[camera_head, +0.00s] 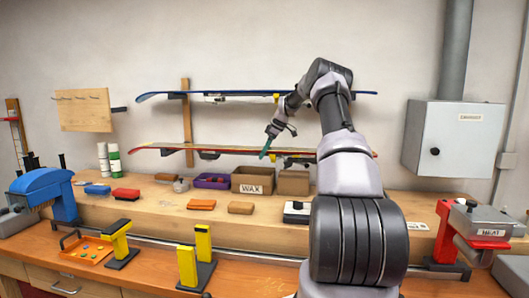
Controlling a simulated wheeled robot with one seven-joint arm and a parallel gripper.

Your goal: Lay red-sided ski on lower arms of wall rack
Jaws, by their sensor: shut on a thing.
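The red-sided ski (235,149) lies about level in front of the wall, in the lower part of the wooden wall rack (187,125), with dark bindings under it. Its left tip curves toward the left, and its right end passes behind my arm. My gripper (266,148) is shut on the ski near its middle, with teal fingers reaching down over its edge. A dark lower rack arm (166,152) shows at the ski's underside on the left. I cannot tell whether the ski touches it. The right-hand lower arm is not clearly visible.
A blue-sided ski (240,93) is on the rack above. A grey wall cabinet (453,138) is at the right.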

